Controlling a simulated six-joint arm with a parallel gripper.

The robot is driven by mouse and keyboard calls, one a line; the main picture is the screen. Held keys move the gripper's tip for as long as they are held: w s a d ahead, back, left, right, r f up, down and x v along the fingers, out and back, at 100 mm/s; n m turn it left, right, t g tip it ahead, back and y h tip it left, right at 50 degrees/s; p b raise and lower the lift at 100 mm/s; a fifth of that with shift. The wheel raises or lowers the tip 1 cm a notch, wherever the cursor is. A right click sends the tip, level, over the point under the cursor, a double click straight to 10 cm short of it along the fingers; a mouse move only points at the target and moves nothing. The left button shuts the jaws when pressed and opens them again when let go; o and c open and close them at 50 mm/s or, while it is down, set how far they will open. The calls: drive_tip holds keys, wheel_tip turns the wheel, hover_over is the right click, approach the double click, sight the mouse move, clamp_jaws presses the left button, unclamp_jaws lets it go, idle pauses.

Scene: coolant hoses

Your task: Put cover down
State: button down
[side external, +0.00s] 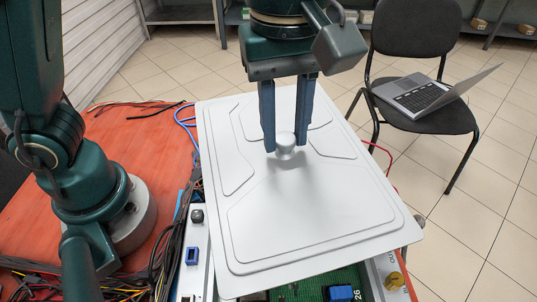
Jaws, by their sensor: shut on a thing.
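The cover (290,220) is a large light grey panel with raised ribs and a round knob (286,143) near its middle. My gripper (285,145) points down from above, with its two blue fingers shut on the knob. The cover lies over an equipment box (200,255) and hides most of it. It sits slightly turned relative to the box. I cannot tell whether the cover touches the box or hangs just above it.
A green circuit board (310,288) shows at the box's front edge. Dark cables (165,245) run along the left on an orange table (112,140). A black chair (415,45) with a laptop (425,95) stands at the right. Tiled floor is open behind.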

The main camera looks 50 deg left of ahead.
drive_tip(key=w+a+n, duration=0.1)
drive_tip(key=a, duration=0.1)
drive_tip(key=w+a+f+n, duration=0.1)
drive_tip(key=w+a+n, duration=0.1)
drive_tip(key=a, duration=0.1)
drive_tip(key=w+a+n, duration=0.1)
drive_tip(key=a+n, duration=0.1)
drive_tip(key=shift+w+a+f, duration=0.3)
drive_tip(key=shift+w+a, duration=0.05)
drive_tip(key=shift+w, duration=0.05)
drive_tip(key=a+n, duration=0.1)
drive_tip(key=a, duration=0.1)
drive_tip(key=w+a+n, duration=0.1)
drive_tip(key=a, duration=0.1)
drive_tip(key=a+f+n, duration=0.1)
drive_tip(key=shift+w+a, duration=0.3)
drive_tip(key=shift+a, duration=0.1)
drive_tip(key=s+a+f+n, duration=0.15)
drive_tip(key=a+n, duration=0.45)
drive_tip(key=a, duration=0.8)
drive_tip(key=w+d+f, duration=0.2)
drive_tip(key=d, duration=0.1)
drive_tip(key=w+d+f, duration=0.1)
drive_tip(key=d+f, duration=0.1)
drive_tip(key=d, duration=0.2)
drive_tip(key=w+d+f, duration=0.2)
drive_tip(key=d+f, duration=0.1)
drive_tip(key=shift+w+d, duration=0.2)
drive_tip(key=shift+w, duration=0.15)
drive_tip(key=shift+f, duration=1.95)
